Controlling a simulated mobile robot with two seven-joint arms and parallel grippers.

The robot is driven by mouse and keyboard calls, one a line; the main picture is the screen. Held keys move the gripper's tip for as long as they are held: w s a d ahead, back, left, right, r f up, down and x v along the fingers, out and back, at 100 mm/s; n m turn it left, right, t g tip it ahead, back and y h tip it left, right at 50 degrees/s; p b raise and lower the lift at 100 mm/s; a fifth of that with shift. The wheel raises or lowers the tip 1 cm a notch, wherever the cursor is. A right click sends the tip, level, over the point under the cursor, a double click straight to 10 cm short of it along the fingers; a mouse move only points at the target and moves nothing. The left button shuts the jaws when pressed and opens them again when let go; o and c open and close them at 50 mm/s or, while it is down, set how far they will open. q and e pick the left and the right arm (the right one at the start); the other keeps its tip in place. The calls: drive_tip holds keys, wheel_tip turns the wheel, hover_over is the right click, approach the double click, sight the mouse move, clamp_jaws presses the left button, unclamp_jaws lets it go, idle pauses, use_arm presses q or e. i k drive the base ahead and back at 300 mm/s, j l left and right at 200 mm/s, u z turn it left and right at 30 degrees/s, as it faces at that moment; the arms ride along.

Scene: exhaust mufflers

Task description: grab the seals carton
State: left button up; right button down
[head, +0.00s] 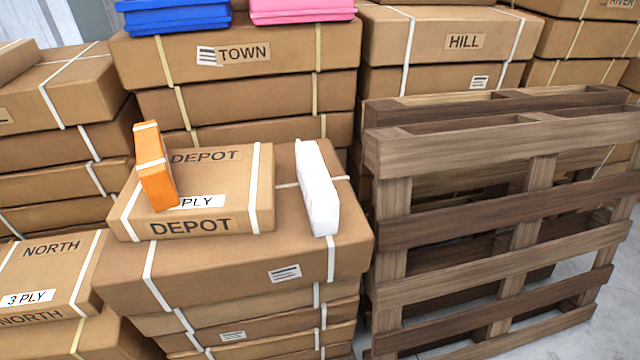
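No carton in the head view carries a readable "seals" marking, so I cannot tell which one is the seals carton. A small orange carton (156,168) with white bands stands tilted on top of the flat brown DEPOT box (240,185), partly covering its label. A narrow white carton (317,188) stands to the right of the DEPOT box, on the larger brown box (220,262) below. Neither of my grippers is in view.
A wooden pallet stack (500,215) stands upright at the right. NORTH boxes (70,265) stand at the left. Grey floor shows at lower right.

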sight(321, 201)
drive_tip(key=l+u, duration=0.3)
drive_tip(key=l, duration=1.6)
drive_tip(key=i, duration=0.05)
